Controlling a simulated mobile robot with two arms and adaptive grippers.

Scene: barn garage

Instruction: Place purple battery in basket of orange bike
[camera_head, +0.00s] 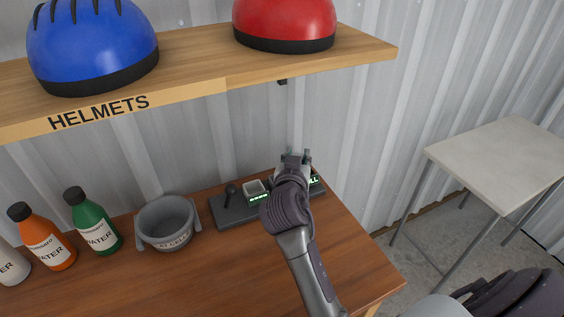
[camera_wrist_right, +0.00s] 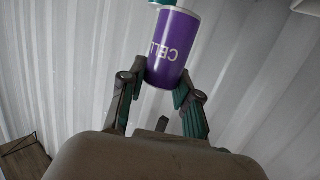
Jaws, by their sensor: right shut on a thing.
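My right gripper (camera_head: 297,155) is above the back of the wooden workbench, over the right part of a grey charging dock (camera_head: 231,213). In the right wrist view the same gripper (camera_wrist_right: 160,92) is shut on the purple battery (camera_wrist_right: 172,48), which has white "CELL" lettering and a teal end. The corrugated wall is behind the battery there. In the head view the gripper and arm hide the battery. The orange bike and its basket are not in view. My left gripper is not in view.
A shelf marked HELMETS (camera_head: 190,98) holds a blue helmet (camera_head: 92,45) and a red helmet (camera_head: 285,22) above the bench. A grey tub (camera_head: 167,232), green bottle (camera_head: 91,221) and orange bottle (camera_head: 42,238) stand left. A pale table (camera_head: 505,160) stands right.

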